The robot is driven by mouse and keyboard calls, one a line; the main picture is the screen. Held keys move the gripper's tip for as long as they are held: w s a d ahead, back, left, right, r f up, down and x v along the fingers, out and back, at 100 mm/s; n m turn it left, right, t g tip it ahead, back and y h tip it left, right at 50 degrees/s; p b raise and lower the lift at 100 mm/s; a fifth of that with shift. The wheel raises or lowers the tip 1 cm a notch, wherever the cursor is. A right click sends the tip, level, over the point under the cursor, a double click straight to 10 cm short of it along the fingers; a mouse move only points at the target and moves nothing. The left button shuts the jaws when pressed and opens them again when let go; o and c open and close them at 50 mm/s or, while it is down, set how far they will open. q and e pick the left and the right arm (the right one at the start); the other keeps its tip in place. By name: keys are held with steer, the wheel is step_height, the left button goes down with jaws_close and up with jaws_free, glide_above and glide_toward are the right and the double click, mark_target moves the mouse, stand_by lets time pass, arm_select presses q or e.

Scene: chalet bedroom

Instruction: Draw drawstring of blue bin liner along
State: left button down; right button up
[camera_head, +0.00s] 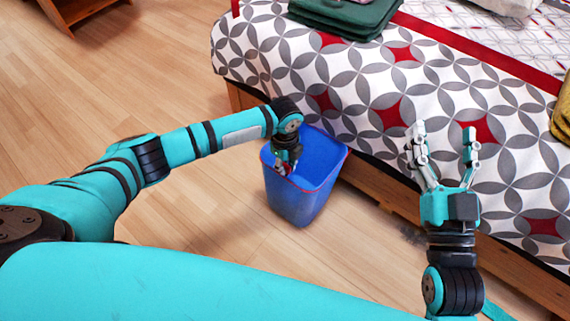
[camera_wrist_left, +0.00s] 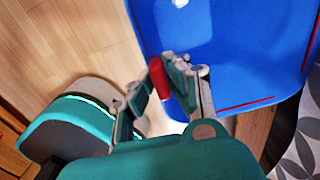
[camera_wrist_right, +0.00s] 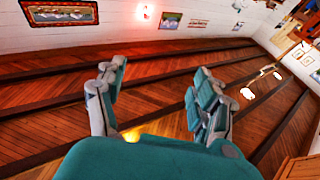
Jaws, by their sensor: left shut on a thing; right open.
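A blue bin (camera_head: 300,200) with a blue liner stands on the floor beside the bed, and a thin red drawstring (camera_head: 338,172) runs along its rim. The bin's blue inside fills much of the left wrist view (camera_wrist_left: 240,50), with red drawstring (camera_wrist_left: 248,105) along the rim. My left gripper (camera_head: 284,168) is at the bin's near-left rim, shut on a red piece of the drawstring (camera_wrist_left: 160,78). My right gripper (camera_head: 443,140) is open and empty, raised in front of the bed, right of the bin.
The bed (camera_head: 370,90) with a grey, white and red patterned cover stands close behind the bin. A dark green folded item (camera_head: 345,15) lies on it. The wooden floor (camera_head: 190,90) left of the bin is clear.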

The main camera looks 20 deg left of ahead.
mark_target(285, 165)
arm_select(q)
steer(key=shift+r+p, duration=0.6)
steer(key=shift+p, duration=0.1)
steer(key=shift+r+p, duration=0.6)
steer(key=shift+p, duration=0.2)
steer(key=shift+r+p, duration=0.75)
steer(key=shift+p, duration=0.25)
arm_select(e)
steer(key=s+d+f+g+h, duration=0.2)
steer(key=s+f+g, duration=0.2)
steer(key=f, duration=0.5)
steer(key=s+d+f+g+h, duration=0.2)
steer(key=s+d+f+g, duration=0.1)
steer(key=f+g, duration=0.6)
steer(key=shift+s+f+m, duration=0.3)
steer(key=shift+s+f, duration=0.1)
steer(key=shift+s, duration=0.35)
arm_select(q)
steer(key=c, duration=1.3)
jaws_free()
